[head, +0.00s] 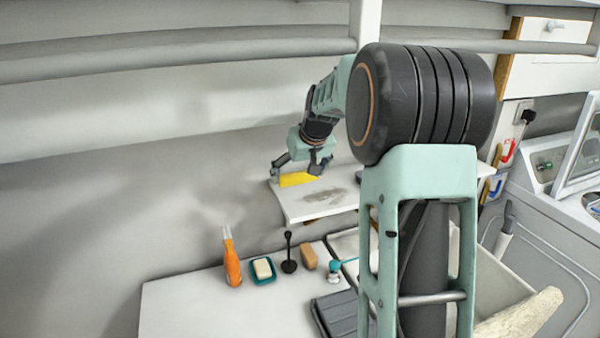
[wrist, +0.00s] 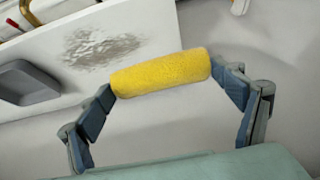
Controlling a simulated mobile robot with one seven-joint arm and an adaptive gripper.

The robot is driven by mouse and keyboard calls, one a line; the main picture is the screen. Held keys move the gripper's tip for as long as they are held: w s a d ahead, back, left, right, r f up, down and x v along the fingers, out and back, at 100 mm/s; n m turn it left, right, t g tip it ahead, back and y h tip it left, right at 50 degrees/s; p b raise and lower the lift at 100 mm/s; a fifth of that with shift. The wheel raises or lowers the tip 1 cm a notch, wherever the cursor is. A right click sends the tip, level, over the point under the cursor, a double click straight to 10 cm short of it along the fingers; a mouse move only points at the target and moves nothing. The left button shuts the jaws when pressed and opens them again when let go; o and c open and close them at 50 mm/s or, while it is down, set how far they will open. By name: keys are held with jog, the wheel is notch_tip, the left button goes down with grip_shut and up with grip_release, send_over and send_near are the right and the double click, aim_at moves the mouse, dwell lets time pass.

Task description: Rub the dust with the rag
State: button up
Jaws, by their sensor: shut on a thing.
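My gripper (wrist: 162,75) is shut on a yellow rag (wrist: 160,72), with one finger at each end of it in the wrist view. In the head view the rag (head: 298,180) is over the left end of a white shelf (head: 310,208). The dust (head: 323,196) is a grey-brown smudge on the shelf, to the right of and nearer than the rag. In the wrist view the dust (wrist: 100,46) lies above and left of the rag, apart from it. I cannot tell whether the rag touches the shelf.
A grey tray-like item (wrist: 28,82) sits on the shelf beside the dust. On the lower counter (head: 190,300) stand an orange bottle (head: 232,260), a soap dish (head: 263,270), a black plunger-like item (head: 289,255) and a brown brush (head: 309,257). A washing machine (head: 550,215) stands at the right.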

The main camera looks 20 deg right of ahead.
jog(key=shift+f+b, duration=1.95)
jog(key=shift+f, duration=1.05)
jog(key=shift+f+b, duration=0.85)
jog(key=shift+f, duration=0.2)
jog(key=shift+d, duration=0.15)
